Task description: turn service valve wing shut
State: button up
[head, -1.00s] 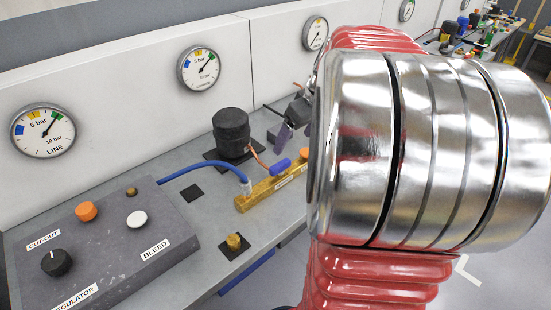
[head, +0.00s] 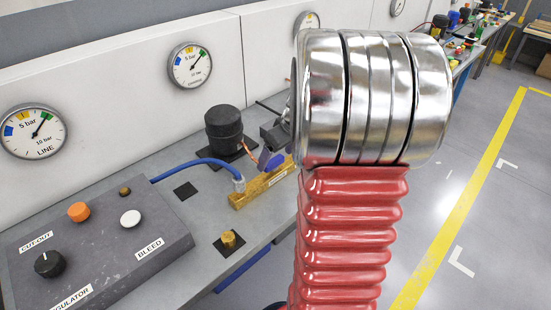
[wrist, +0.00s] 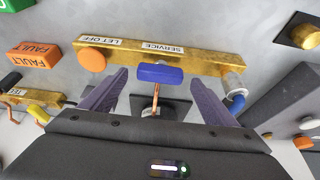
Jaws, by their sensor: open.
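The blue service valve wing (wrist: 161,74) sits on the brass manifold (wrist: 215,64), below the SERVICE label in the wrist view. Its long side lies roughly along the manifold. My gripper (wrist: 160,76) is open, with a purple finger on each side of the wing's ends and a gap showing at both. I cannot tell how deep the fingertips reach. In the head view the wing (head: 277,161) is partly covered by a purple finger, and my arm hides most of the gripper and the manifold's right end.
An orange knob (wrist: 92,60) is on the manifold by the LET OFF label, close to the left finger. A blue hose (head: 205,163) joins the manifold's other end. A black cylinder (head: 226,130) stands behind. The control box (head: 95,250) lies at left.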

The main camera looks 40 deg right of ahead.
jog(key=shift+x, duration=1.15)
jog(key=shift+c, duration=0.4)
jog(key=c, duration=0.9)
jog(key=shift+d, duration=0.15)
jog(key=shift+c, duration=0.4)
